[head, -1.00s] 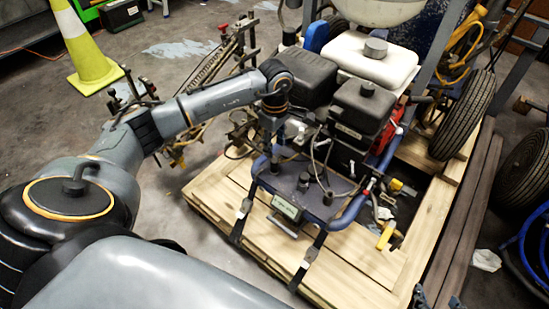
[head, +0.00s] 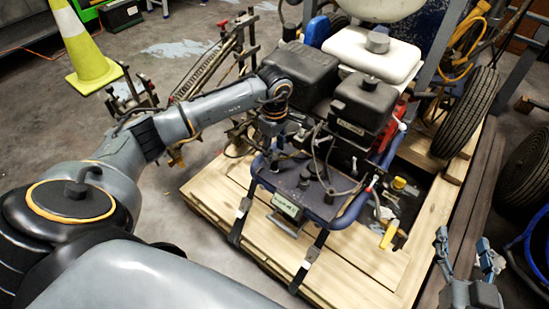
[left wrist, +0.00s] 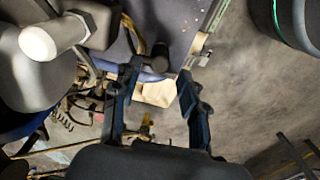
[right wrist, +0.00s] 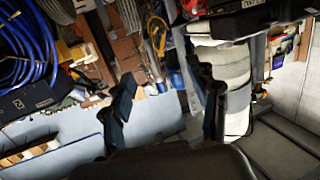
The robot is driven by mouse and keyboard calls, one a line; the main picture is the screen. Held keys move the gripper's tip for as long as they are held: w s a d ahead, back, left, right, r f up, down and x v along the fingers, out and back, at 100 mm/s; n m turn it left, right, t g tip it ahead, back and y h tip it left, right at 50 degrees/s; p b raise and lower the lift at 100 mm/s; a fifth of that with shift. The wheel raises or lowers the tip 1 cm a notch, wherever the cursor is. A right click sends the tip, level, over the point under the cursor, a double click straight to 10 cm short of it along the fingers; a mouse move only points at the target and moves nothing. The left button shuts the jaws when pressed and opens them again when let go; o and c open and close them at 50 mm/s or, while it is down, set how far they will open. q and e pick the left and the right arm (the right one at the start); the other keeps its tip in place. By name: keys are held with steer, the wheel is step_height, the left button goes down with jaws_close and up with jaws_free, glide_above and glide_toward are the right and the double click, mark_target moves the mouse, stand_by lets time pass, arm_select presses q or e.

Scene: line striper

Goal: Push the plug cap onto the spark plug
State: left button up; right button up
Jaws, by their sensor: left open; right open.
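The engine (head: 365,105) of the line striper stands behind a blue-grey deck plate (head: 290,180). A thin dark cable (head: 327,150) loops from the engine over the deck. I cannot make out the plug cap or the spark plug for certain. My left gripper (head: 270,148) is at the left side of the engine, its fingers partly hidden among frame parts. In the left wrist view its open fingers (left wrist: 155,100) have nothing clearly between them; a dark cylindrical part (left wrist: 183,48) lies beyond them. My right gripper (head: 463,258) is open and empty at the lower right, away from the engine.
The machine stands on a wooden pallet (head: 255,232). Blue frame tubes (head: 350,212) and black straps (head: 310,262) surround the deck. A wheel (head: 465,112) stands at the right and a traffic cone (head: 85,50) at the far left.

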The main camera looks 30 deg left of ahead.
mark_target(274, 158)
arm_select(q)
step_height(274, 158, down, 4)
steer(key=shift+s+r+b, duration=0.15)
steer(key=shift+r+b, duration=0.05)
steer(key=shift+b, duration=0.95)
steer(key=shift+s+f, duration=0.1)
steer(key=shift+f, duration=0.4)
arm_select(e)
step_height(274, 158, up, 12)
steer(key=s+a+t+y, duration=0.1)
steer(key=t+y, duration=0.1)
steer(key=t, duration=0.5)
steer(key=shift+s+f+t+y, duration=0.15)
steer(key=shift+s+t+y, duration=0.1)
steer(key=shift+t+y, duration=0.05)
steer(key=shift+a, duration=0.1)
arm_select(q)
steer(key=shift+s+a+f, duration=0.1)
steer(key=shift+s+f, duration=0.1)
steer(key=shift+s, duration=0.05)
steer(key=o, duration=0.4)
steer(key=c, duration=0.6)
steer(key=shift+c, duration=0.3)
steer(key=o, duration=0.7)
